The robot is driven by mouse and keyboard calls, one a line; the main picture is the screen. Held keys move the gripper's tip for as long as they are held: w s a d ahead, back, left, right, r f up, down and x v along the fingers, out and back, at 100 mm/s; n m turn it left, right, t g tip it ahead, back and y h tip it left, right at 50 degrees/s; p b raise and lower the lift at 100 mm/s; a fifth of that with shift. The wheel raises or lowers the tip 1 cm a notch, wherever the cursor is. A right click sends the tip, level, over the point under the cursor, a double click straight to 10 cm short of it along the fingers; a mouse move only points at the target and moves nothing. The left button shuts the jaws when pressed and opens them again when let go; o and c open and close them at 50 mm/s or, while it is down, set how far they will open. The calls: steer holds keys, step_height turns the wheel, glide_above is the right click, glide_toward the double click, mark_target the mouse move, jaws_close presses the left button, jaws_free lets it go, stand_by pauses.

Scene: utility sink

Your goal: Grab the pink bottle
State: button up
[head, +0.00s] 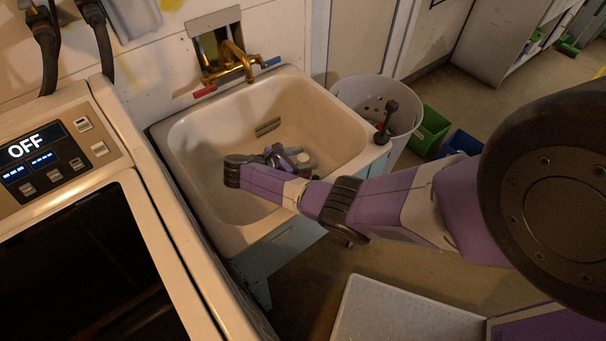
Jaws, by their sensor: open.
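My purple arm reaches over the cream utility sink (345,120) from the right. My gripper (287,157) is at its end, over or inside the basin, partly hidden by my own wrist. It is open, and I see nothing held in it. A small pale, greyish-pink thing (304,160) shows in the basin right beside my gripper. It may be the pink bottle, but it is too small and covered to tell. I cannot tell whether my gripper touches it. No other pink bottle is clear in view.
A brass faucet (236,64) with red and blue handles is on the wall behind the sink. A machine with an OFF display (35,146) stands close on the left. A white bin (385,92) is right of the sink, with green (430,130) and blue (461,144) boxes beyond.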

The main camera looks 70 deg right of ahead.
jaws_close()
stand_by(0.3)
